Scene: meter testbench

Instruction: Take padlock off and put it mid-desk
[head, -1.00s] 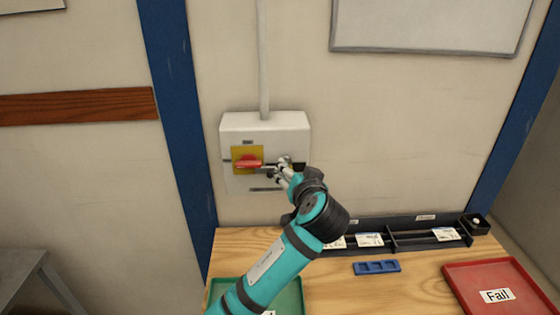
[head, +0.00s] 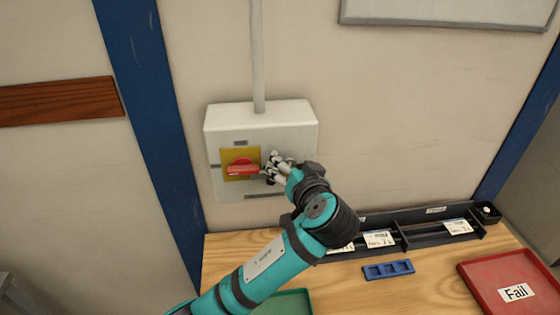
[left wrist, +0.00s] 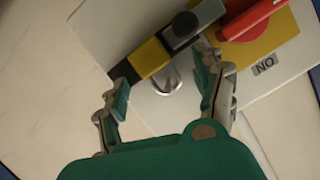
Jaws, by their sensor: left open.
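In the left wrist view, what looks like the padlock (left wrist: 151,58) has a yellow and black body with a silver loop beside it. It sits by a grey block with a black knob, near the red switch handle (left wrist: 255,18). My left gripper (left wrist: 166,86) is open, with one finger on each side of the silver loop and no visible grip. In the head view, my left gripper (head: 273,170) is at the white switch box (head: 262,118), just right of the red handle (head: 241,170). There the padlock is mostly hidden behind my fingers. My right gripper is out of view.
Below the box is a wooden desk (head: 335,285). It carries a green tray (head: 293,301) partly behind my arm, a blue slotted block (head: 388,270), a red "Fail" tray (head: 490,270) and a black rack (head: 410,238) with labelled cards. Bare wood surrounds the blue block.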

